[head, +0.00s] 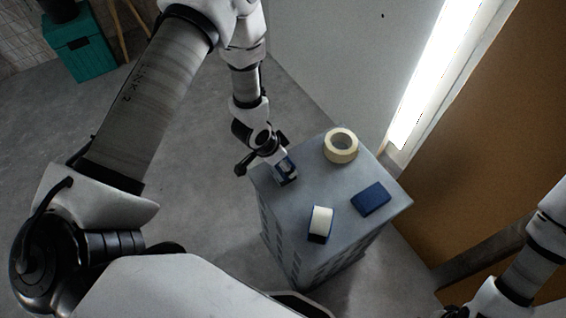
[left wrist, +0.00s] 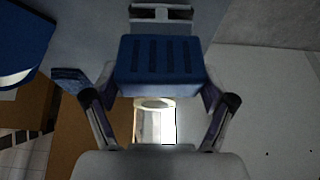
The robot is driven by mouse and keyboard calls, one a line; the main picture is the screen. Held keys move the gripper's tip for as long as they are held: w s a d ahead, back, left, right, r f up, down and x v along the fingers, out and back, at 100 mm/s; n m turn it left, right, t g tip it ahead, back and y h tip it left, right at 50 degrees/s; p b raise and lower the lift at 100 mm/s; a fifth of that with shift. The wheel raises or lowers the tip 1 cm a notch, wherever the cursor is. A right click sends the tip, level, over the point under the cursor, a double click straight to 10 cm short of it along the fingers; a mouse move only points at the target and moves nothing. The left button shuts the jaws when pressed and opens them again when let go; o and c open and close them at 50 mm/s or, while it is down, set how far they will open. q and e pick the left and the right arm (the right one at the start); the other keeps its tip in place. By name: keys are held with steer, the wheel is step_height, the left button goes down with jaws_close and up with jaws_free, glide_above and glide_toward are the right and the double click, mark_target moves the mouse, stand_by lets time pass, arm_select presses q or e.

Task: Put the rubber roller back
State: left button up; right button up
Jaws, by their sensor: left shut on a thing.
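My left gripper (head: 284,176) is at the left edge of the grey stand's top. In the left wrist view, its fingers (left wrist: 160,88) are shut on a blue slotted block (left wrist: 160,62). I cannot tell whether this block is the rubber roller or whether it touches the stand. A blue piece with a white rounded face (head: 320,220) sits near the front of the top. It shows partly in the left wrist view (left wrist: 20,40). My right arm enters at the lower right; its gripper does not show.
The grey stand (head: 300,205) also carries a cream tape roll (head: 341,146) at the back and a flat blue block (head: 371,199) at the right. A bright light strip and a brown panel (head: 500,130) stand behind. A teal box (head: 80,45) is far left.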

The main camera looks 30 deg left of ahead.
arm_select(q)
steer(key=shift+f, duration=0.75)
steer(key=shift+c, duration=0.5)
steer(key=o, duration=1.1)
steer(key=shift+c, duration=0.2)
steer(key=v, duration=1.2)
steer(key=s+f+n+g+y, duration=0.1)
steer(key=s+f+n+g, duration=0.1)
steer(key=s+f, duration=0.4)
steer(key=s+f+n+g+y, duration=0.1)
steer(key=s+f+n+g, duration=0.1)
steer(key=s+f+n, duration=0.2)
steer(key=s+f, duration=0.3)
steer(key=s, duration=0.5)
steer(key=shift+s+d+f, duration=0.2)
steer(key=shift+s+d, duration=0.15)
steer(key=shift+d, duration=0.05)
